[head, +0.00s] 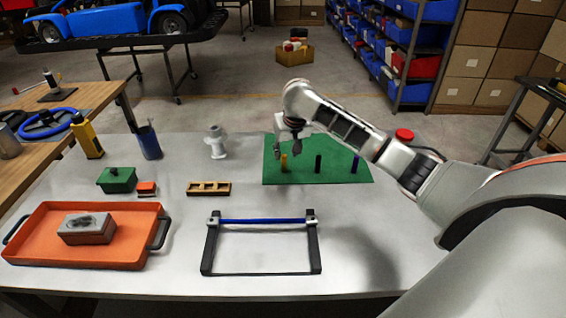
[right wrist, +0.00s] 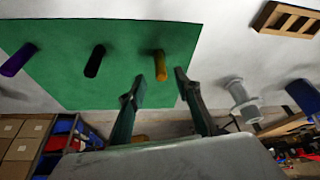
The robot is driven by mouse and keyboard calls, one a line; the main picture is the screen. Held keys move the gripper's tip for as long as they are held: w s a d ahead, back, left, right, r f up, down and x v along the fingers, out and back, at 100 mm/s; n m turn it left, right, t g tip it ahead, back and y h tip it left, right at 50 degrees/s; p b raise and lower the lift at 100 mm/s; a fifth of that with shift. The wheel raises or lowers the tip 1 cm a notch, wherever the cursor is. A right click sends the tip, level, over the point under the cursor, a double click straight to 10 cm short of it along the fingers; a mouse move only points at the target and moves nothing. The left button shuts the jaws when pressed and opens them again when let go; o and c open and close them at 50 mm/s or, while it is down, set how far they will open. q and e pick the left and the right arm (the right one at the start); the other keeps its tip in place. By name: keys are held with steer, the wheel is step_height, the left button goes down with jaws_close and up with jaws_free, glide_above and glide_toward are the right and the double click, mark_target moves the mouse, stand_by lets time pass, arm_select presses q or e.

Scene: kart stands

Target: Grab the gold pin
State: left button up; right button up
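The gold pin (head: 284,163) stands upright on the green mat (head: 340,173), leftmost of a row of pins in the head view. A black pin (head: 318,163) and a purple pin (head: 354,164) stand to its right. My right gripper (head: 288,153) is open by the gold pin's top. In the right wrist view the gold pin (right wrist: 160,65) appears between the two open fingertips (right wrist: 159,78), with gaps on both sides; I cannot tell how far down the fingers reach. The black pin (right wrist: 94,61) and purple pin (right wrist: 18,60) show farther left. My left gripper is not in view.
A white flanged part (head: 215,143) and a wooden slotted block (head: 209,188) stand left of the mat. A black frame with a blue bar (head: 262,221) lies in front. An orange tray (head: 38,235) holds a grey block. The table between the mat and frame is clear.

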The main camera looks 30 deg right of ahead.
mark_target(285, 157)
steer(key=shift+x, duration=2.65)
steer(key=shift+a, duration=0.1)
jaws_close()
